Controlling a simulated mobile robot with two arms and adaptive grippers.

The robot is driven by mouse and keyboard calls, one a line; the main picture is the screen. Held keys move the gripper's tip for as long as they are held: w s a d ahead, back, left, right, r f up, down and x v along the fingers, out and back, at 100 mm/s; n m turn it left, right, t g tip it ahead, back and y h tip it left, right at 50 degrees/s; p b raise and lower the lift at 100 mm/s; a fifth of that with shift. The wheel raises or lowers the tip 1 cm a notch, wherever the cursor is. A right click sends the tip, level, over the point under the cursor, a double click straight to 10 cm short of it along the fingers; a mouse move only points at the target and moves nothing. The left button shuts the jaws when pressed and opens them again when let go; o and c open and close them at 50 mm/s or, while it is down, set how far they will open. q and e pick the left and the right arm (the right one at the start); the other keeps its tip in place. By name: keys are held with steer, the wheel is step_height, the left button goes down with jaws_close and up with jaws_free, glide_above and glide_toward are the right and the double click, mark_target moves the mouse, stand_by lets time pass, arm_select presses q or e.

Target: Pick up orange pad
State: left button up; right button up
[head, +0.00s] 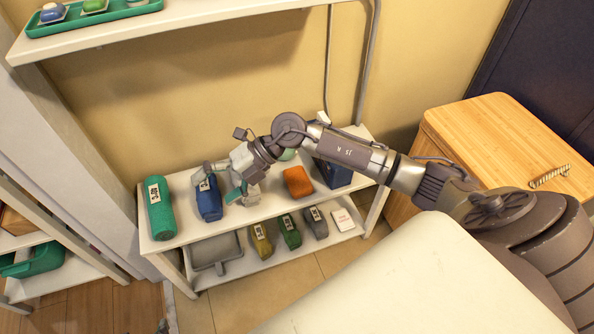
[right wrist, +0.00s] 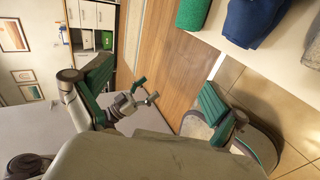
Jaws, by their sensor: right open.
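The orange pad (head: 297,181) lies on the top board of the low white shelf, in the head view. It is not seen in the right wrist view. My right gripper (head: 226,181) is above the left part of that board, left of the orange pad and apart from it, close to a blue roll (head: 209,199). Its green-padded fingers (right wrist: 155,92) are spread wide in the right wrist view, with nothing held between them. My left gripper (right wrist: 138,95) looks small in the right wrist view, and its jaw opening is unclear.
A dark blue box (head: 333,174) is right of the orange pad. A wooden cabinet (head: 500,140) stands right; a higher shelf (head: 180,17) hangs above.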

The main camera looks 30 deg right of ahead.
steer(key=d+f+n+g+h+b, duration=0.15)
steer(key=d+f+h, duration=0.25)
steer(key=d+h, duration=0.65)
steer(key=m+h+b, duration=0.1)
steer(key=h, duration=0.1)
glide_toward(298, 178)
steer(key=shift+t, duration=0.35)
step_height(298, 178, down, 4)
steer(key=shift+d+f+b, duration=0.15)
steer(key=shift+f+b, duration=0.1)
steer(key=shift+b, duration=0.8)
steer(key=shift+f, duration=0.65)
steer(key=f, duration=0.1)
steer(key=f+b, duration=0.2)
steer(key=f, duration=0.1)
steer(key=shift+w+d+f, duration=0.1)
steer(key=shift+w+f, duration=0.05)
steer(key=shift+w, duration=0.1)
arm_select(q)
steer(key=w+d+r+t+h, duration=0.1)
steer(key=w+d+r+t, duration=0.1)
steer(key=r+t, duration=0.4)
steer(key=w+d+r+t+h, duration=0.2)
steer(key=w+r+t, duration=0.2)
steer(key=r, duration=1)
steer(key=shift+r+m+t+h, duration=0.3)
steer(key=shift+t, duration=0.8)
arm_select(e)
steer(key=c, duration=1.1)
